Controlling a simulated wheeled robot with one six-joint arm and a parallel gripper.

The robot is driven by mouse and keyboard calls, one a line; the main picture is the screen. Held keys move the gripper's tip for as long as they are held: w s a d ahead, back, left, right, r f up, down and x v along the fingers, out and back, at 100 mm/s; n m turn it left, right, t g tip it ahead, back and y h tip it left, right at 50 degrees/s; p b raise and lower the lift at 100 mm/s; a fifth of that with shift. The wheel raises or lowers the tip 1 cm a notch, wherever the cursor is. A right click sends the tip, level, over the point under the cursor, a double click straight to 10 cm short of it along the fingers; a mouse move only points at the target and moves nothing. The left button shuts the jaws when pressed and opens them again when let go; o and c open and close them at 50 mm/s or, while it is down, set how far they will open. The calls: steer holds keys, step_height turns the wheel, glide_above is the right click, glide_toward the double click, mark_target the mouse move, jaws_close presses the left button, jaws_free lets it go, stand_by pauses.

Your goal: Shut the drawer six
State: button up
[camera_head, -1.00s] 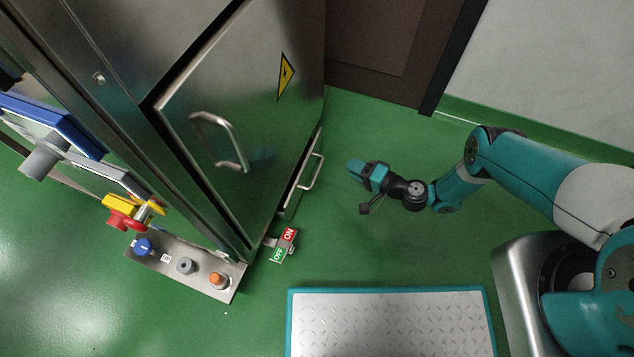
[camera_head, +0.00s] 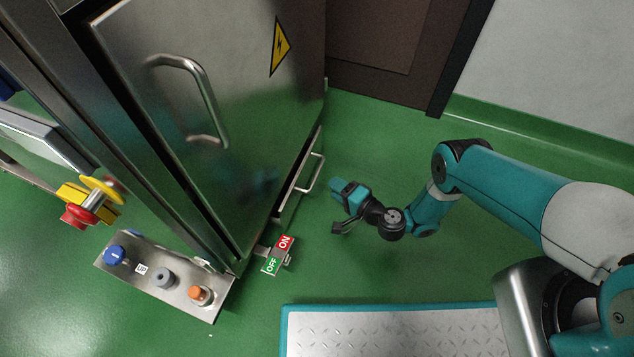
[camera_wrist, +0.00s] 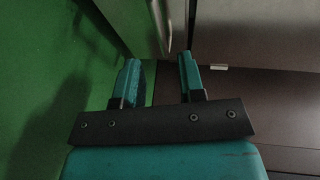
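A low metal drawer (camera_head: 291,202) sits at the foot of the steel cabinet, with a bar handle (camera_head: 315,173) on its front. A dark gap along its upper edge suggests it stands slightly out; no number on it is readable. My gripper (camera_head: 337,189) is just right of the handle in the head view, apart from it and empty. In the wrist view my gripper (camera_wrist: 158,63) shows two teal fingers spread apart. A metal bar, apparently the handle (camera_wrist: 158,22), lies beyond the fingers there.
The cabinet door (camera_head: 225,100) above has a larger handle (camera_head: 205,105). An ON/OFF switch (camera_head: 278,254) sticks out near the drawer's near end. A control box (camera_head: 165,278) with buttons is at lower left. A metal plate (camera_head: 395,330) lies in front; green floor is clear around my gripper.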

mark_target(317, 174)
steer(key=shift+b+x, duration=4.1)
steer(key=shift+b, duration=1.1)
steer(key=shift+f, duration=0.1)
jaws_close()
